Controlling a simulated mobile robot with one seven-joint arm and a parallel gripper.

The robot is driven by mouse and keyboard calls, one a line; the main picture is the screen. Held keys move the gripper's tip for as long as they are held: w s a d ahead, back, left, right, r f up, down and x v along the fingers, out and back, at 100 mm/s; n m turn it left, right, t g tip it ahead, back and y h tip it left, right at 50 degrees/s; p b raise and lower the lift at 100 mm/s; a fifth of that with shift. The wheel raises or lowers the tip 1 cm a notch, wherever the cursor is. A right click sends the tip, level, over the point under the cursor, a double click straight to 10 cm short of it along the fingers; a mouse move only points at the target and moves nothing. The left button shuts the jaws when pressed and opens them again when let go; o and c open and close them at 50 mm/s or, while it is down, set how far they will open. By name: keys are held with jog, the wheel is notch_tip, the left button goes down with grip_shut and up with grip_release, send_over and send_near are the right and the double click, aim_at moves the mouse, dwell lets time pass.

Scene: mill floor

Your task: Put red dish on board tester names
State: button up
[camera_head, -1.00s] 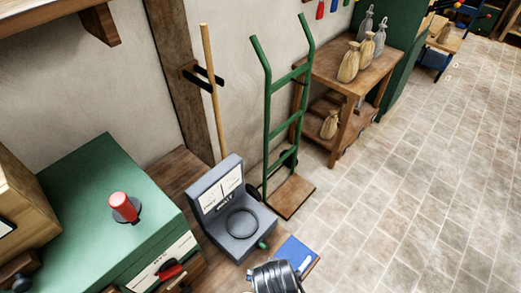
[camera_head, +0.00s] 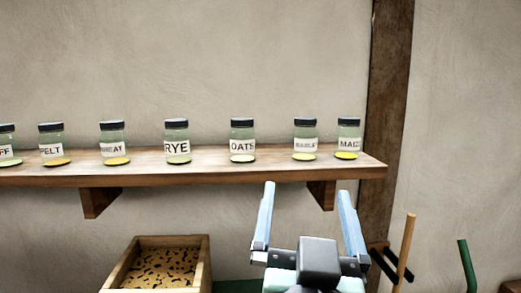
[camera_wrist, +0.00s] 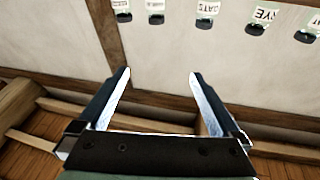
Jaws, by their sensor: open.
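No red dish and no tester show in either view now. My gripper (camera_head: 306,190) is raised in front of the wall, with its two pale blue fingers spread wide and nothing between them. In the head view its fingertips overlap the area just below the right part of a wooden wall shelf (camera_head: 215,166). The wrist view also shows my gripper (camera_wrist: 160,73) open and empty. Several lidded glass jars stand in a row on the shelf, among them the rye jar (camera_head: 177,142) and the oats jar (camera_head: 242,141); the oats jar shows upside down in the wrist view (camera_wrist: 206,14).
A wooden box (camera_head: 204,262) holding brown, dark-flecked material sits below the shelf at lower left. A wooden post (camera_head: 388,110) stands right of the shelf. A wooden pole (camera_head: 405,250) and a green upright (camera_head: 466,266) show at lower right. The wall above the shelf is bare.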

jog(key=s+a+r+n+t+y, duration=0.1)
jog(key=s+a+r+t, duration=0.2)
jog(key=s+r, duration=0.2)
jog(key=s+a+r+n+t+y, duration=0.1)
jog(key=s+r, duration=0.4)
jog(key=r, duration=0.5)
jog(key=shift+a+r+n+t+y, duration=0.4)
jog(key=shift+a+t+y, duration=0.1)
jog(key=shift+a+t, duration=0.6)
jog(key=shift+f, duration=0.1)
